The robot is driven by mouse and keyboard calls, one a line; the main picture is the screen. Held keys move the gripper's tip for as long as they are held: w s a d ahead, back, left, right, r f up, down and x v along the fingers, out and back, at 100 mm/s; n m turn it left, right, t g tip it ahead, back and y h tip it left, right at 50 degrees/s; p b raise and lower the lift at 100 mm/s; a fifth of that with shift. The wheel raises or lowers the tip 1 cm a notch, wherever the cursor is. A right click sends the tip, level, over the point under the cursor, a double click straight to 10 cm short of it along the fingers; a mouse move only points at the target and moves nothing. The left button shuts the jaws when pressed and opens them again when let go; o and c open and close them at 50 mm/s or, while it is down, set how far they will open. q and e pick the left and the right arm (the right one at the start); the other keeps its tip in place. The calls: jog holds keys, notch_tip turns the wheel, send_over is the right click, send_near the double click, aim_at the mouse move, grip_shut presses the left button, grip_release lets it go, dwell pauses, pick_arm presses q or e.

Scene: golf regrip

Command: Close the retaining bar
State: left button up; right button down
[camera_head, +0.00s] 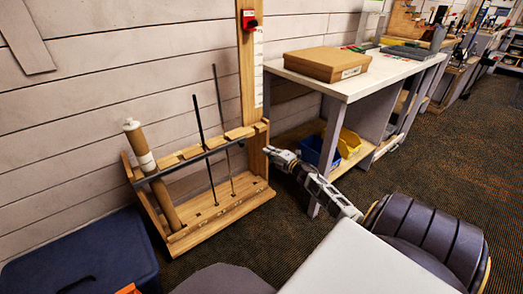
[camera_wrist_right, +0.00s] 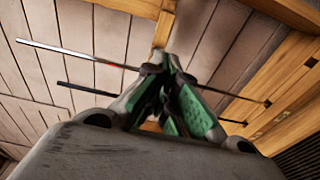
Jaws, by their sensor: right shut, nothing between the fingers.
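The wooden rack (camera_head: 222,213) stands on the floor against the wall. The retaining bar (camera_head: 179,165) is a thin dark bar running along the front of the rack's upper rail, from its left end to near its right end. A cardboard tube (camera_head: 162,196) and two thin shafts (camera_head: 205,150) stand upright in the rack behind the bar. My right gripper (camera_head: 268,151) is at the rack's right end, just below the bar's right end; I cannot tell if it touches. In the right wrist view its green-padded fingers (camera_wrist_right: 168,65) are shut and empty. My left gripper is out of view.
A white-topped workbench (camera_head: 352,80) with a cardboard box (camera_head: 327,64) stands right of the rack. Blue (camera_head: 312,150) and yellow (camera_head: 349,142) bins sit under it. A dark blue lidded container (camera_head: 85,255) is at the lower left.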

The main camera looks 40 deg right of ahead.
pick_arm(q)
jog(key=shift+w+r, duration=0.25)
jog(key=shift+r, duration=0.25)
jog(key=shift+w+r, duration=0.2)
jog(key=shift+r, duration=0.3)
pick_arm(e)
jog(key=shift+s+d, duration=0.8)
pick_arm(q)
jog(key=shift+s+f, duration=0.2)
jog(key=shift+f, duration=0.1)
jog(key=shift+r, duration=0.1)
pick_arm(e)
jog(key=shift+a, duration=0.1)
